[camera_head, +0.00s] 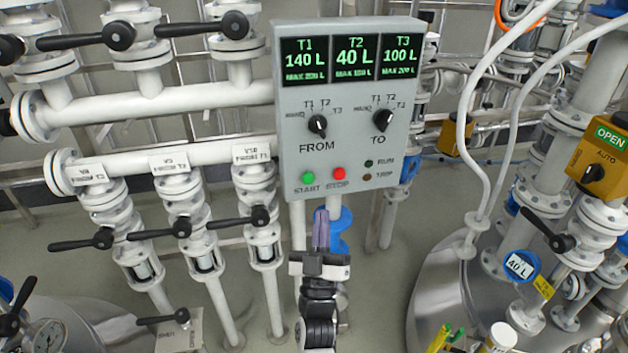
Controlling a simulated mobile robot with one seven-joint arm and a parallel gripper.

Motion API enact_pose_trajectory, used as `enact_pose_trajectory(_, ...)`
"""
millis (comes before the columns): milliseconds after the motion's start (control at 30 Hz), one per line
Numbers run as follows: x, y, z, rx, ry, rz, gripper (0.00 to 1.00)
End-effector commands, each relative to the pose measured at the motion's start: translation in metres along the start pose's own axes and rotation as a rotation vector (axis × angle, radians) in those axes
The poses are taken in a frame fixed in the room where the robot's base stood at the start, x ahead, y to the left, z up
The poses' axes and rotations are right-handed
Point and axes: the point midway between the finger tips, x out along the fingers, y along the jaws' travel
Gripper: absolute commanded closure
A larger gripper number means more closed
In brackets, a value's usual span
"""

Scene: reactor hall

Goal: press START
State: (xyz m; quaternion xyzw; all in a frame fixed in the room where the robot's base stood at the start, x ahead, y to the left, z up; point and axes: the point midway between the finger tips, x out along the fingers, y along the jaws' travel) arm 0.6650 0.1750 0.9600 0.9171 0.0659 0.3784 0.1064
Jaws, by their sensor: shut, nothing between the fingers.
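The grey control panel (350,100) stands upright in the middle of the view. Its green START button (308,178) is at the lower left of the panel, beside the red STOP button (339,173). Screens at the top read T1 140 L, T2 40 L and T3 100 L. Below them are the black FROM knob (318,125) and TO knob (383,119). The RUN and TRIP lamps look dark. My gripper (321,213) is shut and empty. In the picture its tips are below the panel's lower edge, a little right of START and apart from it.
White pipes with black-handled valves (183,229) stand close on the left. A steel tank (432,290) with pipes and hoses fills the right. An orange box (600,160) at the right edge shows OPEN. Grey floor shows between the pipes and the tank.

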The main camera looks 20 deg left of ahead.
Motion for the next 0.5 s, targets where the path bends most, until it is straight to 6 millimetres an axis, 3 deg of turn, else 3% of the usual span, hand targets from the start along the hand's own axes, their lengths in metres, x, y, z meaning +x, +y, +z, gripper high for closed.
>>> enact_pose_trajectory(333,0.002,-0.002,0.001,0.002,0.001,-0.001,1.0)
enact_pose_trajectory(500,0.014,-0.009,0.008,0.002,0.002,-0.001,1.0)
